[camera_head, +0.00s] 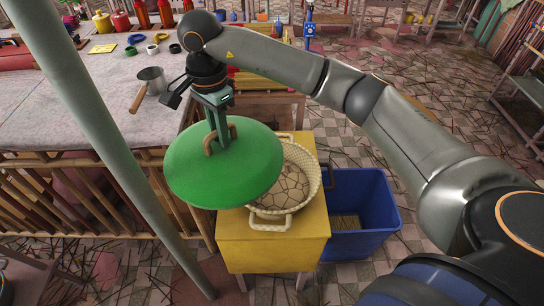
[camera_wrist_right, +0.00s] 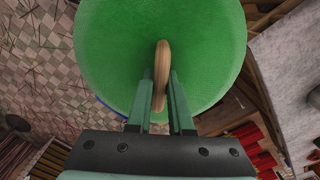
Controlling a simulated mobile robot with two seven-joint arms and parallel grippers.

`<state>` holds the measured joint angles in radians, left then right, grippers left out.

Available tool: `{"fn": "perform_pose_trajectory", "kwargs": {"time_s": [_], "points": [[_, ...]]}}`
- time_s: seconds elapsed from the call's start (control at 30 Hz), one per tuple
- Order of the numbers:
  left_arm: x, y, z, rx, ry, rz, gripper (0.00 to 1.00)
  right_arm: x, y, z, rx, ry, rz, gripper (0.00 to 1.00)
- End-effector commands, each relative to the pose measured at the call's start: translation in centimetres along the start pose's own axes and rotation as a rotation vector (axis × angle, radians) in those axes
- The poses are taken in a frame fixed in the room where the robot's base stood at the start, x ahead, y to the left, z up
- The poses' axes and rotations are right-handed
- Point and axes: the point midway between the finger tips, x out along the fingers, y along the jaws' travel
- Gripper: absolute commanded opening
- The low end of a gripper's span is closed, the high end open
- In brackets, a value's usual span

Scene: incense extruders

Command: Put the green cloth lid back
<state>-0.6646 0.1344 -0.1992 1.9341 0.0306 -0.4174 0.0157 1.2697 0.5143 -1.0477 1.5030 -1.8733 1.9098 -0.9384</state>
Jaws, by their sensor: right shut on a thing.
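The green cloth lid (camera_head: 240,172) is a round domed disc with a brown loop handle (camera_head: 212,148). My right gripper (camera_head: 219,138) is shut on that handle and holds the lid, tilted, above and to the left of the cream woven basket (camera_head: 270,222). The lid overlaps the left part of the basket in the head view, and I cannot tell if they touch. The basket stands on a yellow stand (camera_head: 240,247), its inside partly visible. The right wrist view shows the lid (camera_wrist_right: 110,55) and the handle (camera_wrist_right: 162,65) between the fingers. My left gripper is not in view.
A blue bin (camera_head: 372,212) stands right of the yellow stand. A grey-topped table (camera_head: 90,110) with a wooden rail lies to the left, with a metal pot (camera_head: 152,79) on it. A pale green pole (camera_head: 92,120) crosses the left side. Floor at right is mostly open.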

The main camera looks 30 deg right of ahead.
Motion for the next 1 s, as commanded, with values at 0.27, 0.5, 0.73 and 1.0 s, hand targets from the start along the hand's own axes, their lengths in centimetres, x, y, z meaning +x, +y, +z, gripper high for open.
{"fn": "perform_pose_trajectory", "kwargs": {"time_s": [0.27, 0.5, 0.73, 1.0], "points": [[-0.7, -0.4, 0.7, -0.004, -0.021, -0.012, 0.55, 2.9, 2.4, -6.5, 0.007, 0.003, 0.005, 0.00], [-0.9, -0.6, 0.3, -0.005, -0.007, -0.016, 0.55, 7.0, 3.7, -10.2, 0.002, 0.001, 0.004, 0.00], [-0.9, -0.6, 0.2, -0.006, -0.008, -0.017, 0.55, 8.6, 4.0, -11.5, 0.000, 0.001, 0.000, 0.00], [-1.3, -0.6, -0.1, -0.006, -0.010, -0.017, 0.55, 11.7, 4.4, -12.2, 0.000, 0.000, 0.004, 0.00]]}}
